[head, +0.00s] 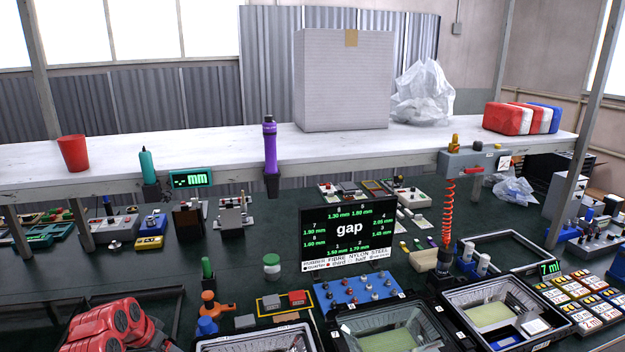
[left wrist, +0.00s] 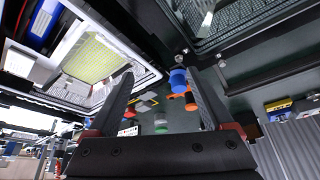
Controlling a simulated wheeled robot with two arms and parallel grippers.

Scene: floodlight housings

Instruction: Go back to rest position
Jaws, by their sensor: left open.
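My left gripper (left wrist: 166,98) shows in the left wrist view with its two dark fingers spread apart and nothing between them. Beyond the fingers, out of their reach as far as I can tell, are a blue cylinder (left wrist: 178,80) and an orange part (left wrist: 190,101). In the head view only the red links of my left arm show at the bottom left corner; the gripper itself is hidden there. My right gripper is in neither view.
Floodlight housings (head: 490,312) stand in black trays along the front of the dark bench. A screen reading "gap" (head: 349,232) stands mid-bench. An orange clamp-like part (head: 213,305) is right of my left arm. A white shelf (head: 210,150) spans above, carrying a large box (head: 343,85).

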